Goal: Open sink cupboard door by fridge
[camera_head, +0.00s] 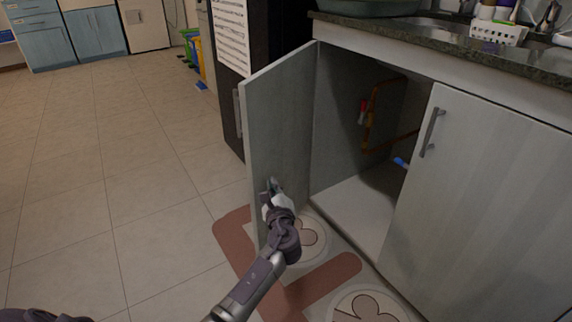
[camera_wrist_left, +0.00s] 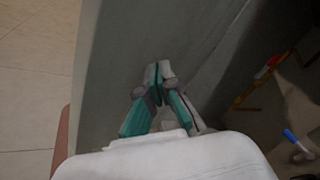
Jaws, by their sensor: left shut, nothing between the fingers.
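The sink cupboard's left door (camera_head: 281,131), by the dark fridge (camera_head: 262,35), stands swung wide open on its left edge. Its inner face shows, and a grey handle (camera_head: 238,112) shows at its outer edge. My left gripper (camera_head: 271,186) is at the lower inner face of this door, fingers closed together and empty. In the left wrist view the gripper (camera_wrist_left: 158,72) points at the door panel (camera_wrist_left: 125,60); I cannot tell if it touches. The right cupboard door (camera_head: 487,190) is closed, with a grey handle (camera_head: 432,132). My right gripper is not in view.
Inside the cupboard are orange pipes (camera_head: 370,125) and a blue-handled valve (camera_head: 401,163). A dark countertop (camera_head: 455,45) with a white basket (camera_head: 497,33) lies above. A red-brown mat (camera_head: 330,283) lies on the floor below. The tiled floor at left is clear.

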